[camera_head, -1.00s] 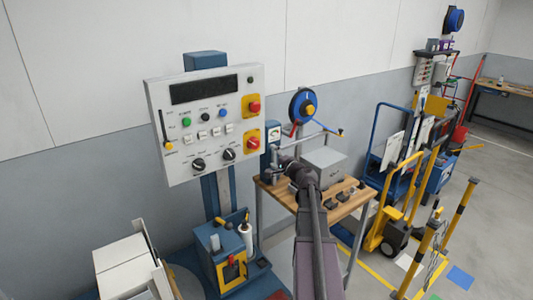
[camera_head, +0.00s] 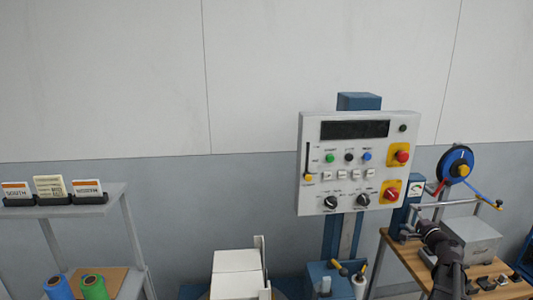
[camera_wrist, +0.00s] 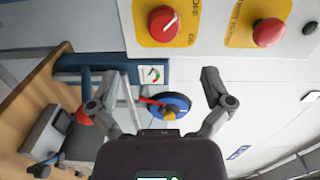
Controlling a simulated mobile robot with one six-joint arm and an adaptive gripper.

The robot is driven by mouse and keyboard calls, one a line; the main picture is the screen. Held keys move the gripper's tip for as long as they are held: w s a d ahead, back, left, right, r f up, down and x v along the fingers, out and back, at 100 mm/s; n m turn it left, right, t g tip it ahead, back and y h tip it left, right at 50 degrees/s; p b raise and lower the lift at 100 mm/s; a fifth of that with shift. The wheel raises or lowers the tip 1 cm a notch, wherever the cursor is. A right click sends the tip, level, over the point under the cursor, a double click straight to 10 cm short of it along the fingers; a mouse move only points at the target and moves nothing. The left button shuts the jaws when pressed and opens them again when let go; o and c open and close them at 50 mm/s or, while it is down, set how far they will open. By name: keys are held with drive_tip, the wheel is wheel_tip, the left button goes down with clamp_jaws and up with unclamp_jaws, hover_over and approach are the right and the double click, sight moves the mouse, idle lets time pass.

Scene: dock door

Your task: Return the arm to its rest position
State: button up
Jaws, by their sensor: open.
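My arm (camera_head: 447,262) shows at the lower right of the head view, in front of the wooden bench and right of the white control panel (camera_head: 313,170). In the wrist view my gripper (camera_wrist: 147,82) has its two fingers spread wide with nothing between them. A red rotary knob (camera_wrist: 163,23) and a red button (camera_wrist: 268,32), each on a yellow plate of the panel, lie beyond the fingers at the top. The gripper looks apart from them. In the head view the fingers are too small to make out.
The bench (camera_head: 402,262) carries a grey box (camera_head: 470,240). A blue reel (camera_head: 455,165) hangs behind it, also between the fingers in the wrist view (camera_wrist: 172,105). At the left stands a grey shelf (camera_head: 85,196) with label cards and blue (camera_head: 57,287) and green (camera_head: 94,287) spools below.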

drive_tip(key=s+a+f+n+g+y, duration=0.1)
drive_tip(key=a+f+n+g+y, duration=0.2)
drive_tip(key=a, duration=0.6)
drive_tip(key=s+a+f+n+g, duration=0.1)
drive_tip(key=a+f+n+g, duration=0.3)
drive_tip(key=a, duration=0.6)
drive_tip(key=s+a+f+n+g+y, duration=0.2)
drive_tip(key=a+f+n+g, duration=0.15)
drive_tip(key=a, duration=0.55)
drive_tip(key=s+a+f+n+g+h, duration=0.3)
drive_tip(key=s+a+f, duration=0.1)
drive_tip(key=s, duration=0.3)
drive_tip(key=s+a+f+n+g+h, duration=0.3)
drive_tip(key=s+a+g, duration=0.1)
drive_tip(key=s+a, duration=0.2)
drive_tip(key=shift+s+a+f, duration=0.15)
drive_tip(key=shift+s+f, duration=0.25)
drive_tip(key=shift+s, duration=0.45)
drive_tip(key=shift+n, duration=0.25)
